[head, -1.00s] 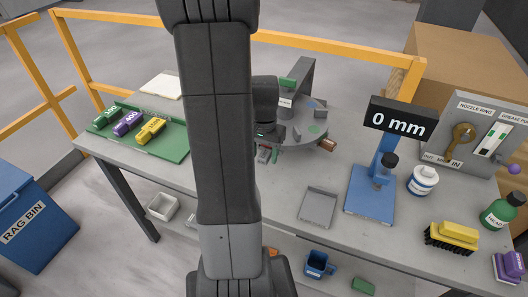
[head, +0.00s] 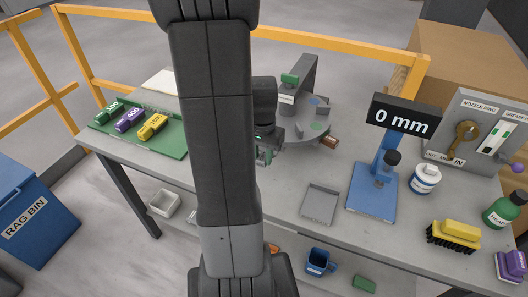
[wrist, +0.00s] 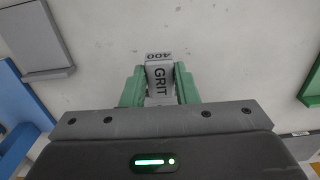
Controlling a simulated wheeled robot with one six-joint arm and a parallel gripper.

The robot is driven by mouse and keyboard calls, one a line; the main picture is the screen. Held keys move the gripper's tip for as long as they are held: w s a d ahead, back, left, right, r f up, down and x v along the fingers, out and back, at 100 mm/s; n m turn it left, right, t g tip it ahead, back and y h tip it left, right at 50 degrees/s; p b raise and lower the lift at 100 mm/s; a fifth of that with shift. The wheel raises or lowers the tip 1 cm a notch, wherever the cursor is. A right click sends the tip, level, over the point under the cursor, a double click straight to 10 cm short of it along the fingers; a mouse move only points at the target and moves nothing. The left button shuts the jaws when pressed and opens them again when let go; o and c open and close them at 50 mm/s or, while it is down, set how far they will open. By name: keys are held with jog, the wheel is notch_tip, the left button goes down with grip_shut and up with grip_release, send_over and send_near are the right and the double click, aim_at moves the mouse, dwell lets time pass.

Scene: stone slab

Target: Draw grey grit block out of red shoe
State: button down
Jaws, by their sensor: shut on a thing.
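My gripper (wrist: 160,88) is shut on the grey grit block (wrist: 159,78), with one green finger along each side of it.
A green tray (head: 170,148) with green, purple and yellow blocks lies left. An empty grey tray (head: 320,204) and the blue gauge stand (head: 371,196), reading 0 mm, are right. A yellow-topped brush (head: 455,236) and bottles stand farther right. Bench between gripper and grey tray is clear.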

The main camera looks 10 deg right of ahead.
jog(key=shift+s+a, duration=0.5)
jog(key=shift+s, duration=0.25)
jog(key=shift+s+a, duration=0.5)
jog(key=shift+s, duration=0.25)
jog(key=shift+s+a, duration=0.5)
jog(key=shift+s, duration=0.25)
jog(key=s+a+r+p, duration=0.1)
jog(key=s+r+p, duration=0.1)
jog(key=r, duration=0.1)
jog(key=shift+s+a, duration=0.25)
jog(key=shift+a, duration=0.1)
